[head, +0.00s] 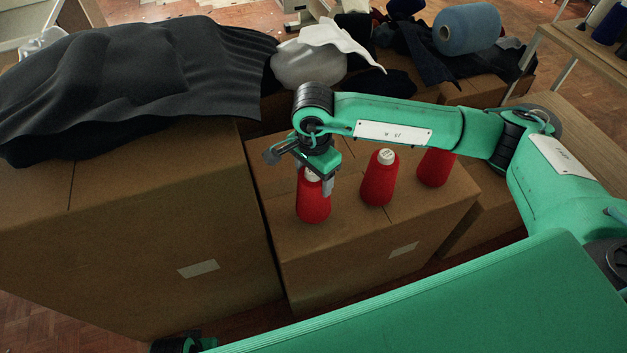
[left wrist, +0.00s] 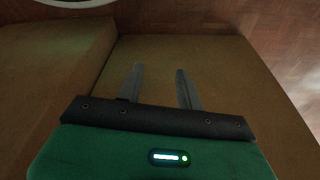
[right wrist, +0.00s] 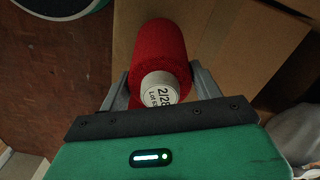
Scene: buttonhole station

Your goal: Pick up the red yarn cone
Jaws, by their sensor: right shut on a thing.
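A red yarn cone (head: 313,209) with a white top stands upright on the lower cardboard box, at the left of a row of three. My right gripper (head: 316,182) comes down over its top. In the right wrist view my right gripper (right wrist: 160,84) has a finger on each side of the cone (right wrist: 162,45), shut on it near the labelled white end. Two more red cones, a middle one (head: 378,182) and a right one (head: 434,168), stand beside it. My left gripper (left wrist: 159,72) is open and empty in the left wrist view, over cardboard.
The lower box (head: 345,262) has bare top in front of the cones. A taller box (head: 130,235) stands close on the left, with dark cloth (head: 150,75) over it. A blue yarn roll (head: 467,27) and white cloth (head: 315,55) lie behind.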

